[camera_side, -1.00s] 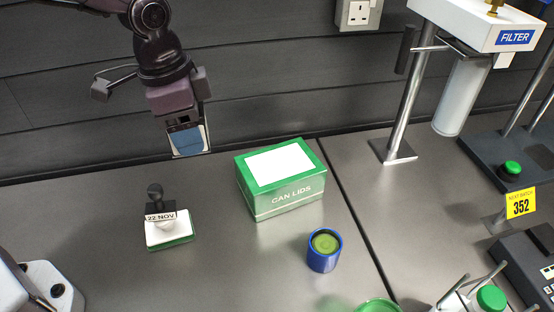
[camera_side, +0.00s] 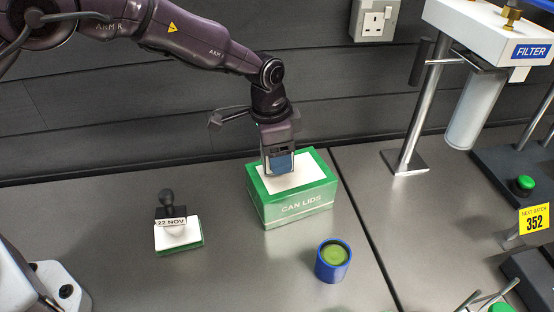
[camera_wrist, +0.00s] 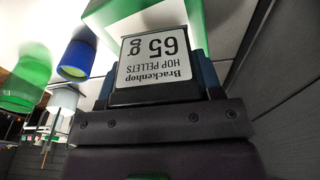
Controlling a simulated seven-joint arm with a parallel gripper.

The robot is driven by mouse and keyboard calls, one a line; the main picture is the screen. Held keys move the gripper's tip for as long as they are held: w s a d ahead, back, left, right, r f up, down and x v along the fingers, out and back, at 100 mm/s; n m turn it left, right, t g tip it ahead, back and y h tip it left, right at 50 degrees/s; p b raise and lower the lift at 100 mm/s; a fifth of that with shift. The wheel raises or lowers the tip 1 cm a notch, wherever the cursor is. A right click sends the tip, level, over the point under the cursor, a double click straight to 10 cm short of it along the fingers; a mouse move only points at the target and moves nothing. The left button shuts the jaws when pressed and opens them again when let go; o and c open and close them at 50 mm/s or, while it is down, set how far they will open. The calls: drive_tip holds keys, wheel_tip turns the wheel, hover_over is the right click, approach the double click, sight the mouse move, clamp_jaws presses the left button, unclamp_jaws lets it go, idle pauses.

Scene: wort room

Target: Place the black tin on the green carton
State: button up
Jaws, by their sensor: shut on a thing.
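The black tin (camera_wrist: 122,97) has a white label reading Brackenhop Hop Pellets 65 g. It is between the jaws of my gripper (camera_wrist: 160,80) in the wrist view. In the side view my gripper (camera_side: 279,170) points down over the white-panelled top of the green carton (camera_side: 300,208), marked CAN LIDS. The tin is mostly hidden there behind the blue finger. I cannot tell whether the tin touches the carton's top. The carton's green edge also shows beyond the tin in the wrist view (camera_wrist: 196,22).
A blue cup with a green top (camera_side: 333,261) stands front right of the carton. A 22 NOV stamp (camera_side: 172,219) rests on a green-and-white block to the left. The filter stand (camera_side: 409,120) is at the right. Clear bench lies between stamp and carton.

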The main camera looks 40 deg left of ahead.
drive_tip(key=shift+f, duration=1.2)
drive_tip(key=shift+f, duration=0.15)
drive_tip(key=o, duration=1)
